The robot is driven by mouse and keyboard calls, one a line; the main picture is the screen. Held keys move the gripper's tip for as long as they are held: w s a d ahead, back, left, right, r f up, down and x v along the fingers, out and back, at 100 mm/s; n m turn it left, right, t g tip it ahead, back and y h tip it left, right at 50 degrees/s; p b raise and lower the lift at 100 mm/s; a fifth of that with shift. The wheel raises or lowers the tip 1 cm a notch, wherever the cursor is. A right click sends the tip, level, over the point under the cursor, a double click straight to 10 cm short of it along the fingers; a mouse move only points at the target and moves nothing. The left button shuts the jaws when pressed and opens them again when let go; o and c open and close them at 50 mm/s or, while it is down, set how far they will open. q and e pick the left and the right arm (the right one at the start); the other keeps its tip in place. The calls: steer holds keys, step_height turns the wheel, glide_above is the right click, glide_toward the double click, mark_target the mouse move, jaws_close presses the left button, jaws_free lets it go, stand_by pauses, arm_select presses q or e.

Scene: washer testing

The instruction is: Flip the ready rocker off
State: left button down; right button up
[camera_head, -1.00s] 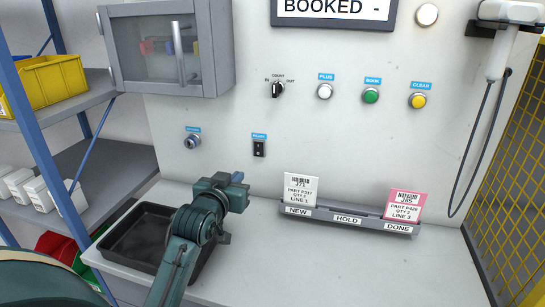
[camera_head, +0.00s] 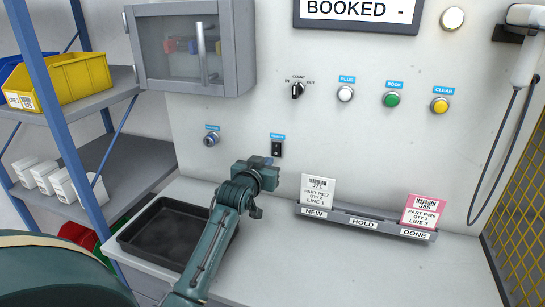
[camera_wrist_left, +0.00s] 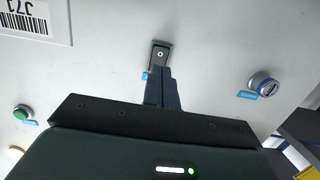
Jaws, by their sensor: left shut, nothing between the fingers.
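The ready rocker (camera_head: 277,150) is a small black switch on the pale wall panel, under a blue label. It also shows in the left wrist view (camera_wrist_left: 160,53), upside down, just beyond my fingertips. My left gripper (camera_head: 269,161) is shut and empty, pointing at the wall just below the rocker. In the left wrist view its two closed fingers (camera_wrist_left: 165,74) overlap the lower part of the rocker's plate. I cannot tell whether they touch it. My right gripper is not in view.
A key switch (camera_head: 211,139) is left of the rocker. A selector knob (camera_head: 297,90) and white, green and yellow buttons are above and to the right. A black tray (camera_head: 128,238) and a card rack (camera_head: 340,217) sit on the bench. A grey cabinet (camera_head: 146,73) hangs above left.

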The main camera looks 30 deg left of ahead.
mark_target(276, 151)
arm_select(q)
steer(key=shift+x, duration=2.55)
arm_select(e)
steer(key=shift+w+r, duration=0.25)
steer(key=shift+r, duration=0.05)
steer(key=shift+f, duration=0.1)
arm_select(q)
steer(key=shift+f, duration=0.2)
steer(key=b, duration=0.1)
steer(key=t+b, duration=0.1)
steer(key=b, duration=0.1)
steer(key=shift+w+a+f+y, duration=0.1)
steer(key=shift+w+f+y, duration=0.1)
steer(key=shift+f+y, duration=0.1)
steer(key=shift+t+b, duration=0.3)
steer(key=shift+b, duration=0.35)
steer(key=shift+r, duration=0.5)
steer(key=shift+a+r, duration=0.1)
steer(key=shift+r, duration=0.05)
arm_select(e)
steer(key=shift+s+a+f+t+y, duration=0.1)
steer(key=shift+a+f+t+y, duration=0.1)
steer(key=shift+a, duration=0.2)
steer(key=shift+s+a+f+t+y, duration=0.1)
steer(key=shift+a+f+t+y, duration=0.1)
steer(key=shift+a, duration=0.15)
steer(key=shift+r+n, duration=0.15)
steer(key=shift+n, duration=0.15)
